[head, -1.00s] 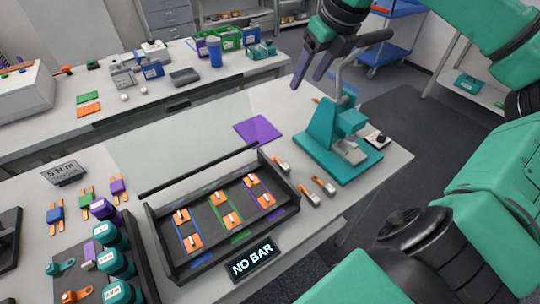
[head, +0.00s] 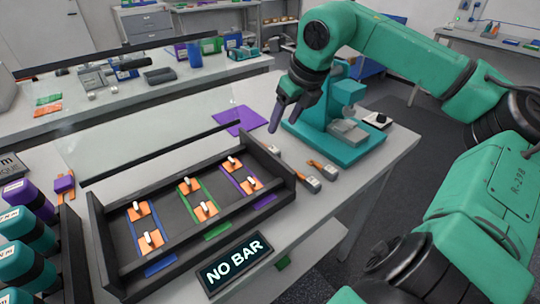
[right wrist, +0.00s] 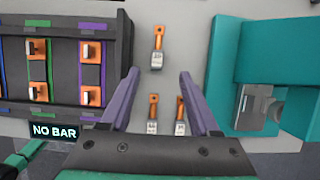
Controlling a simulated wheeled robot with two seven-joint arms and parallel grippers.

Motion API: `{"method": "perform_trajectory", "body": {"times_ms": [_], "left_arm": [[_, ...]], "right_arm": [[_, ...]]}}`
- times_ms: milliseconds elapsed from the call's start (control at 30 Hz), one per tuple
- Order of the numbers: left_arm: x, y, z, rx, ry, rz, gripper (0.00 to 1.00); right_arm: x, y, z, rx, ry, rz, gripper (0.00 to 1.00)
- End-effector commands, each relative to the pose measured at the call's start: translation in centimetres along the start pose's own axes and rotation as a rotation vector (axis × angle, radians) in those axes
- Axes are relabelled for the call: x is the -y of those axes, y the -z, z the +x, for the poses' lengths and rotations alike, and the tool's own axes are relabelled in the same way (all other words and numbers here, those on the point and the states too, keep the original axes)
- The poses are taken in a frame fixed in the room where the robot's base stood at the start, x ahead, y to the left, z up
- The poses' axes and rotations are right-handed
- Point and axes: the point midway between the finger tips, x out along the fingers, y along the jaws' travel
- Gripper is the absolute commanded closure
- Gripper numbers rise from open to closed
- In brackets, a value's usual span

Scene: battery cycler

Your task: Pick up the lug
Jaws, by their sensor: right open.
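Three small lugs with orange tongues and grey barrels lie on the table between the black tray and the teal press: one farther back (head: 272,151) and two side by side nearer the front edge (head: 316,177). In the right wrist view the back lug (right wrist: 157,50) lies just beyond my fingertips, and the front pair (right wrist: 153,115) shows between my purple fingers. My right gripper (right wrist: 160,74) is open and empty, pointing down above the lugs. In the head view it (head: 284,116) partly covers the press side. My left gripper is out of view.
The teal press (head: 335,145) stands close to the right of the lugs. The black tray (head: 180,215) with orange pieces is to their left, a NO BAR sign (head: 235,262) in front. A purple mat (head: 239,119) lies behind. Teal and purple bottles (head: 28,240) stand far left.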

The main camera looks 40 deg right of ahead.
Motion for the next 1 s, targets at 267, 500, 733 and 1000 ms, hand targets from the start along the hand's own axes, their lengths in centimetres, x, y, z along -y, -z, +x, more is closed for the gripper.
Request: {"method": "perform_trajectory", "body": {"times_ms": [267, 500, 733, 1000], "left_arm": [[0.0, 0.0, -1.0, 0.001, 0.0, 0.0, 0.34], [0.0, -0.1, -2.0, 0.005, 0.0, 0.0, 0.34], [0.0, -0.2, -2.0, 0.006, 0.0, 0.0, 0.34], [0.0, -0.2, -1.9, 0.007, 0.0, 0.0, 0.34]], "right_arm": [[-0.1, 0.0, 5.0, -0.004, 0.0, -0.001, 0.38], [-0.5, -0.1, 8.4, -0.007, 0.002, -0.001, 0.38], [-0.5, -0.2, 10.2, 0.0, 0.001, 0.0, 0.38], [-0.5, -0.2, 10.2, 0.0, 0.001, 0.0, 0.87]]}}
